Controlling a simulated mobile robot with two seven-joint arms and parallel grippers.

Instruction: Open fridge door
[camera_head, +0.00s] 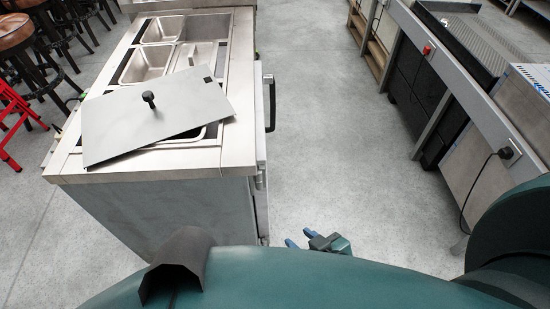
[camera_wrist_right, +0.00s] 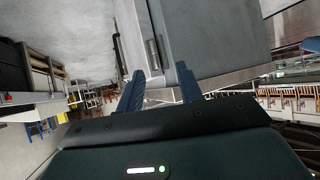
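The fridge is a steel counter unit (camera_head: 155,172) at the left of the head view, with food pans in its top. Its door side faces right and is seen almost edge-on, with a black bar handle (camera_head: 271,104) standing out from it. The door looks shut. My right gripper (camera_head: 299,238) is low beside the unit's near right corner, apart from the handle. In the right wrist view its two blue fingers (camera_wrist_right: 160,90) are spread and empty. The steel unit (camera_wrist_right: 210,35) and a dark handle (camera_wrist_right: 119,48) show beyond them. My left gripper is not in view.
A loose steel lid (camera_head: 155,118) with a black knob lies askew on the unit's top. A steel counter (camera_head: 455,80) with a plugged cable stands at the right. The grey floor aisle (camera_head: 330,120) between is clear. Stools (camera_head: 35,55) and a red folding frame (camera_head: 15,120) stand at the left.

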